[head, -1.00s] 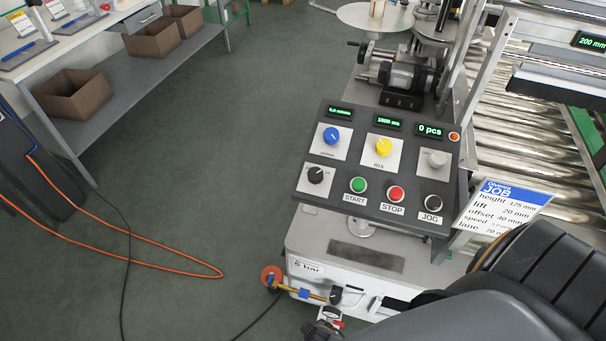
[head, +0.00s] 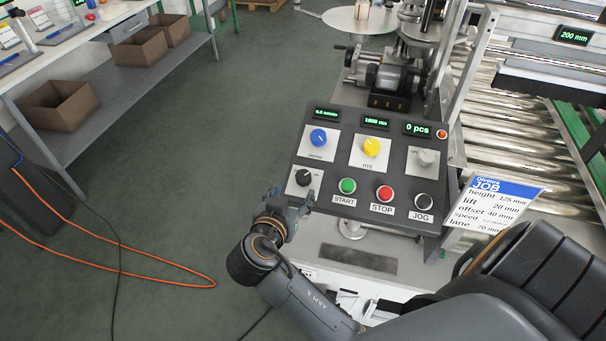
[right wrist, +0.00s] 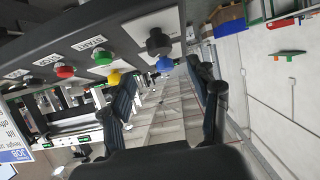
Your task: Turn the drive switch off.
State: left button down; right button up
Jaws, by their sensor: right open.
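The control panel (head: 345,215) tilts toward me on the machine. A black knob (head: 303,177) on a pale plate is at its lower left; its label is too small to read, so I cannot confirm that it is the drive switch. My right gripper (head: 296,202) is just below and left of this knob, at the panel's lower left corner. In the right wrist view the gripper (right wrist: 165,85) has its fingers apart with nothing between them. The black knob (right wrist: 158,42) shows there above the gap, apart from the fingers. My left gripper is out of view.
Green START (head: 347,186), red STOP (head: 384,193) and black JOG (head: 424,201) buttons line the panel's lower edge. Blue (head: 319,138), yellow (head: 371,147) and grey (head: 426,158) knobs sit above. A job card (head: 492,206) is at the right. Open floor lies left.

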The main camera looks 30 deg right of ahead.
aim_at(302, 178)
jog(key=p+x, duration=0.1)
jog(key=x, duration=0.8)
jog(key=shift+w+p, duration=0.1)
jog(key=shift+p, duration=0.3)
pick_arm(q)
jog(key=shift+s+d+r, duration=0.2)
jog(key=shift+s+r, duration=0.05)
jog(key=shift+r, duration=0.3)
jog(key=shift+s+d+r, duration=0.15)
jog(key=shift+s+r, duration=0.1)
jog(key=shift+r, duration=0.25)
pick_arm(e)
jog(key=shift+w+d+f, duration=0.15)
jog(key=shift+d+f, duration=0.1)
jog(key=shift+d, duration=0.05)
jog(key=shift+c, duration=0.2)
jog(key=c, duration=1.1)
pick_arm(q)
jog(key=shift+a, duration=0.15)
pick_arm(e)
jog(key=shift+c, duration=0.2)
